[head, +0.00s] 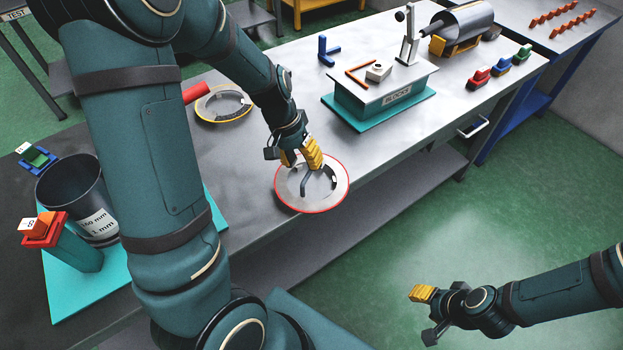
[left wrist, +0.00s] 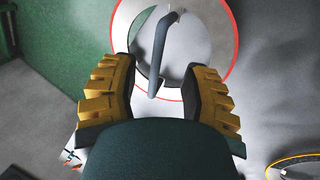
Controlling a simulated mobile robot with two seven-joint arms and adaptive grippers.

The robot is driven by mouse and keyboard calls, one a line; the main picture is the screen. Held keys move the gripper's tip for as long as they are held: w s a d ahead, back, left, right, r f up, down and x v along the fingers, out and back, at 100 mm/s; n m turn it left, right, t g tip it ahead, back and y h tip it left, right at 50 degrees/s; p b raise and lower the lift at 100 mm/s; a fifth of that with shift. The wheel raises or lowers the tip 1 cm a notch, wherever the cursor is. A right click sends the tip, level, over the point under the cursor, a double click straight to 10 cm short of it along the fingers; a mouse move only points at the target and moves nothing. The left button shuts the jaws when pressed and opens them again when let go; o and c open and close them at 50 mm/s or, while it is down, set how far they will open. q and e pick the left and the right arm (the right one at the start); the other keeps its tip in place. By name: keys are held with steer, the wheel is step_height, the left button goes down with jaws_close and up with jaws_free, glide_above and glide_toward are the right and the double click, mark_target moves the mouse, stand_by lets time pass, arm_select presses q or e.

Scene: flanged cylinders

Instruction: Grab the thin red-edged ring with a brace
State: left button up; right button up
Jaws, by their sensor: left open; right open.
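The thin red-edged ring (head: 288,192) lies flat on the grey table near its front edge. A dark bent brace (head: 305,183) stands up across it. My left gripper (head: 302,158) is just above the ring, open, with yellow ribbed fingers pointing down. In the left wrist view the ring (left wrist: 222,38) is ahead of the fingers, and the brace (left wrist: 159,55) runs toward the gap between the open fingers (left wrist: 162,92). I see nothing held. My right gripper (head: 428,313) is open and empty, away from the table above the green floor.
A yellow-edged ring (head: 215,110) lies further back, beside a red cylinder (head: 197,93). A block stand on a teal base (head: 375,117) is behind to the right. A dark bucket (head: 72,187) stands at left. The table's front edge (head: 385,168) is close to the red-edged ring.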

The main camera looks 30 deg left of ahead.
mark_target(310, 171)
arm_select(q)
steer(key=x, duration=0.2)
steer(key=b+x, duration=0.1)
steer(key=x, duration=0.1)
steer(key=shift+w+d+f, duration=0.15)
steer(key=shift+w, duration=0.1)
jaws_close()
step_height(310, 171, up, 10)
steer(key=p, duration=0.2)
steer(key=shift+p, duration=0.4)
